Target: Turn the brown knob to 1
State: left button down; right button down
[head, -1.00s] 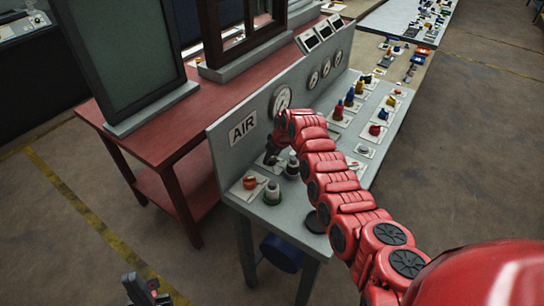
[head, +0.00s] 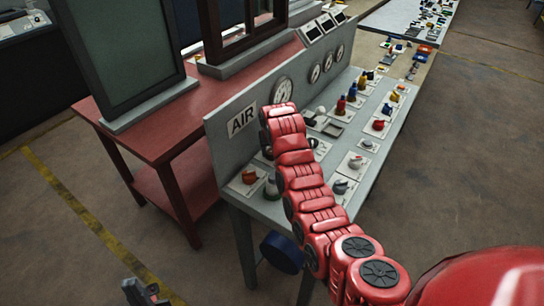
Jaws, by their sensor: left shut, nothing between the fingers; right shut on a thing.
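A grey control panel (head: 236,207) marked AIR carries several knobs on white plates. I cannot make out a clearly brown knob or any number marks. An orange-red knob (head: 249,176) sits at the near left corner, with a grey knob (head: 271,188) beside it. My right arm reaches over the panel. My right gripper (head: 265,153) is down at the panel just below the AIR sign, mostly hidden behind the arm's end. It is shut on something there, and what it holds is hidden. My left gripper (head: 146,292) is shut and empty at the bottom edge, away from the panel.
Round gauges (head: 283,91) line the upright back of the panel. More coloured knobs (head: 379,125) stand farther along it. A red table (head: 150,132) with dark framed panels stands behind. A blue drum-like thing (head: 282,252) is under the panel.

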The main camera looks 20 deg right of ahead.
jog(key=shift+a+f+m+h+b, duration=0.1)
jog(key=shift+f+m+h+b, duration=0.25)
jog(key=shift+m+b, duration=0.6)
jog(key=shift+r+m+g+b, duration=0.25)
jog(key=shift+m+g+b, duration=0.1)
jog(key=shift+b, duration=0.1)
jog(key=shift+c, duration=1.8)
grip_release()
jog(key=shift+h, duration=0.25)
jog(key=shift+r, duration=0.15)
